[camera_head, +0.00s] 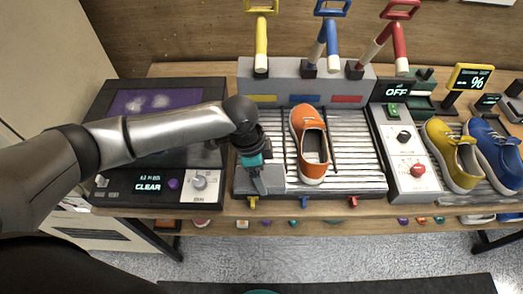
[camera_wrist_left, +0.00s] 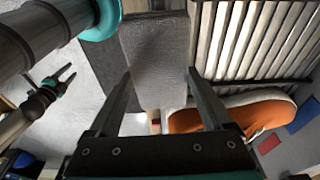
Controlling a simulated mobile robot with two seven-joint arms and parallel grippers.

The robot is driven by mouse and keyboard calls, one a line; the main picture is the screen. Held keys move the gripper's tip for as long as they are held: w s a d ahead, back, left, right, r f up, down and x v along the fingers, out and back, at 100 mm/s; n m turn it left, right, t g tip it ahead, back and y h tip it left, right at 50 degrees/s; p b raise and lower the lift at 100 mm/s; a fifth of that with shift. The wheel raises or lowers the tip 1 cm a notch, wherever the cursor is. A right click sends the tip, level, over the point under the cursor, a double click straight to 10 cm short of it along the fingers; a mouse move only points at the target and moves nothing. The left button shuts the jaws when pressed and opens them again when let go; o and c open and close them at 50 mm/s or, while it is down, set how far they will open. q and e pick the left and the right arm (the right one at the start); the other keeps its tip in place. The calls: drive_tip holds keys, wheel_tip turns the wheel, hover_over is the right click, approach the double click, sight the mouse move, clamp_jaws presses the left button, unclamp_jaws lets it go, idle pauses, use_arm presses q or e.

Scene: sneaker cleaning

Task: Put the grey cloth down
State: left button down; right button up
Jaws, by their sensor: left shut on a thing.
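My left gripper (camera_head: 258,184) is at the left end of the slatted rack (camera_head: 350,160), shut on the grey cloth (camera_head: 273,178). In the left wrist view the cloth (camera_wrist_left: 155,62) is a flat grey block between the two fingers. It is over or on the rack's left part; I cannot tell if it touches. The orange sneaker (camera_head: 312,145) lies on the slats just right of the cloth, and also shows in the left wrist view (camera_wrist_left: 245,112). My right gripper (camera_wrist_left: 68,73) appears small at the left of the wrist view, with its fingers apart and empty.
Yellow (camera_head: 261,45), blue (camera_head: 332,45) and red (camera_head: 400,45) handled tools stand in a grey holder behind the rack. A control panel (camera_head: 412,160) and yellow (camera_head: 450,155) and blue (camera_head: 493,150) sneakers are on the right. A screen unit (camera_head: 150,165) lies under my left arm.

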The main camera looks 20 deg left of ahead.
use_arm(q)
drive_tip(key=w, duration=0.2)
drive_tip(key=w+a, duration=0.1)
drive_tip(key=w, duration=0.1)
drive_tip(key=w+a, duration=0.1)
drive_tip(key=w, duration=0.2)
drive_tip(key=shift+b, duration=0.3)
drive_tip(key=shift+f, duration=0.3)
drive_tip(key=shift+f, duration=0.55)
drive_tip(key=shift+f, duration=0.1)
unclamp_jaws()
wheel_tip(320, 180, up, 9)
drive_tip(key=a, duration=0.1)
drive_tip(key=shift+s+a+f+p, duration=0.15)
drive_tip(key=shift+s+a+p, duration=0.05)
drive_tip(key=shift+p, duration=0.2)
